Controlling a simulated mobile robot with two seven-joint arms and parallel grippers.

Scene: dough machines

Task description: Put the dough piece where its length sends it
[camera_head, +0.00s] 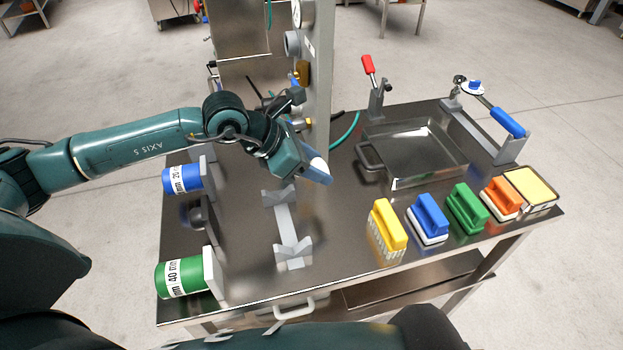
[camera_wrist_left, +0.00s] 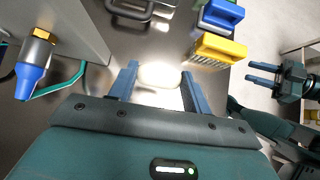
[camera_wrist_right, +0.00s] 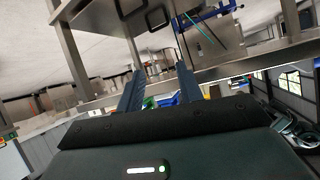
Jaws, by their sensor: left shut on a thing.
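The dough piece (camera_head: 319,167) is a pale, whitish lump at the tip of my left gripper (camera_head: 312,172). In the left wrist view the dough piece (camera_wrist_left: 160,75) is a bright, washed-out shape between the two blue fingers. The left gripper is shut on it and holds it above the table, beside the grey column. A grey holder (camera_head: 287,225) with notched end blocks stands below. My right gripper (camera_wrist_right: 157,88) is open and empty; it also shows in the left wrist view (camera_wrist_left: 262,74).
A blue cylinder (camera_head: 183,179) and a green cylinder (camera_head: 182,278) with number labels sit at the left edge. A steel tray (camera_head: 405,180) is at the back right. Yellow (camera_head: 387,228), blue (camera_head: 429,215), green (camera_head: 467,205) and orange (camera_head: 502,195) handled blocks line the right front.

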